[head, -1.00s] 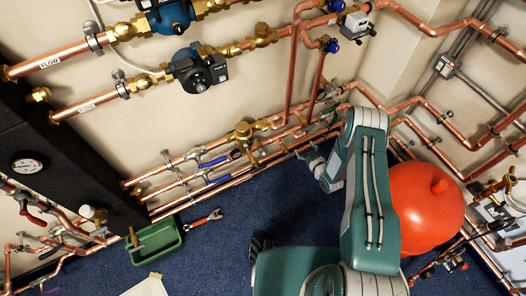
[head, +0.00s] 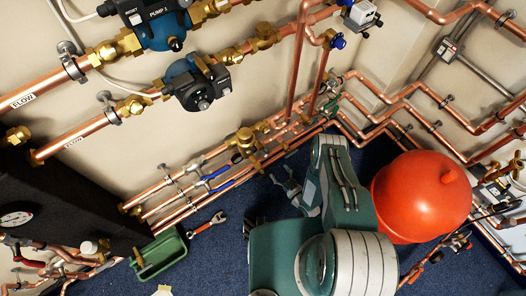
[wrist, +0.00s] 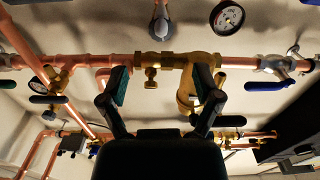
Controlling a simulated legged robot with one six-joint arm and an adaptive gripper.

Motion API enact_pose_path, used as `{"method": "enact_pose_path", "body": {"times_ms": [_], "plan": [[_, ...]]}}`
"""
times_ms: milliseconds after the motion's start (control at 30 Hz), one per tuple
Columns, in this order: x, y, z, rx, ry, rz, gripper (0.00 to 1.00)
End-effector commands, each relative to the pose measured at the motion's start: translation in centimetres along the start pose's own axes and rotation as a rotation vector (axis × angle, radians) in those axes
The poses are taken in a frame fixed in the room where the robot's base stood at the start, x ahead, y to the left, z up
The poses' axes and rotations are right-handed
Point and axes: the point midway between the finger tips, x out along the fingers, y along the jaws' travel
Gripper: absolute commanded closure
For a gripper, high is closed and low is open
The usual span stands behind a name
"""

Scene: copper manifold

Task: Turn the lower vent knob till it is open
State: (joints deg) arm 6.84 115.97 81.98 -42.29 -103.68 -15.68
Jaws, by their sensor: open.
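My gripper (wrist: 161,84) is open and empty in the wrist view, its two dark fingers apart below a horizontal copper pipe. A small brass knob (wrist: 151,77) hangs under a brass fitting on that pipe, in the gap between the fingers as seen here. It may be the lower vent knob, but I cannot be sure, nor tell how far it is turned. A larger brass body (wrist: 188,92) is beside the right finger. In the head view my gripper (head: 284,183) is low, near the wall pipes, right of a brass valve (head: 246,139).
Copper pipes with blue-handled valves (head: 216,172) run low along the wall. A red tank (head: 422,197) stands right of my arm. A green tray (head: 163,252) and a red wrench (head: 207,224) lie on the blue floor. A gauge (wrist: 227,17) is above the pipe.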

Motion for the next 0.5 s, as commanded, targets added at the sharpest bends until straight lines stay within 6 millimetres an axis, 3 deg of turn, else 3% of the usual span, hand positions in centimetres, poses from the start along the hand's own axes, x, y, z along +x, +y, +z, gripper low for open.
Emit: {"method": "enact_pose_path", "body": {"times_ms": [300, 500], "plan": [[6.1, -0.4, 0.0, -0.009, -0.001, -0.005, 0.18], [8.9, -0.3, 0.0, -0.008, -0.002, -0.004, 0.18]]}}
